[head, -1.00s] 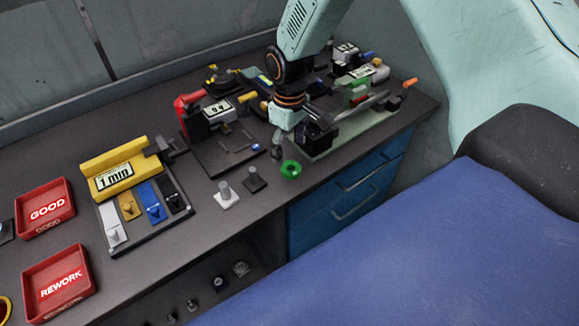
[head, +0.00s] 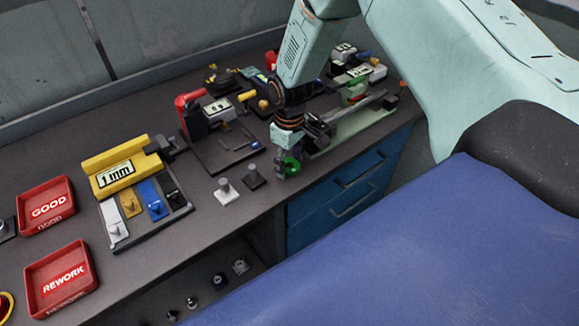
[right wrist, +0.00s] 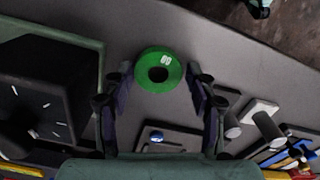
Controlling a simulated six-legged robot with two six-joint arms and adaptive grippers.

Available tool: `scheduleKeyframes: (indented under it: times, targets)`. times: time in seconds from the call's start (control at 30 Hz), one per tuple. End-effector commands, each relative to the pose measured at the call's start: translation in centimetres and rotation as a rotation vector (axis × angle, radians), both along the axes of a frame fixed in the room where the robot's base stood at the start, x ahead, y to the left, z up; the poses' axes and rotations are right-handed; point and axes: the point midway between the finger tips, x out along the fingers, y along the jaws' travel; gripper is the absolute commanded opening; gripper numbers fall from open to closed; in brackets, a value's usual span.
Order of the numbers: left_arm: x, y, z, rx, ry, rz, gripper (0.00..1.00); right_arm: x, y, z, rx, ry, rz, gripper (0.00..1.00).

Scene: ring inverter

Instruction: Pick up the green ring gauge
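The green ring gauge (head: 292,165) stands near the front edge of the dark workbench, above the blue drawers. In the right wrist view the green ring (right wrist: 160,70) shows whole, with its dark hole and a small white mark. My right gripper (head: 283,170) is over the bench at the ring and partly hides it in the head view. In the right wrist view its fingers (right wrist: 160,82) are spread apart, one on each side of the ring, with gaps visible. It is open and holds nothing. My left gripper is not in view.
A grey peg (head: 224,190) and a black peg (head: 253,178) stand left of the ring. A green-based instrument (head: 340,130) is close on the right. A yellow gauge (head: 115,170), red GOOD tray (head: 72,190) and REWORK tray (head: 92,265) lie further left.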

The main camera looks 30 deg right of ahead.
Motion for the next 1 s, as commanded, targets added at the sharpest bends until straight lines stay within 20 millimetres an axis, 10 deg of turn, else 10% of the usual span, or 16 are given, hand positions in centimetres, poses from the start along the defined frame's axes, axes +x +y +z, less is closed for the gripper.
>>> scheduleKeyframes:
  times: [0.5, 1.0]
  targets:
    - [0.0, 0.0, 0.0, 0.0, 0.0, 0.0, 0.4, 0.0, 0.0, 0.0, 0.0, 0.0, 0.0, 0.1]
    - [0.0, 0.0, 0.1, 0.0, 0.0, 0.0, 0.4, 0.1, 0.0, 4.0, 0.001, -0.005, 0.0, 0.09]
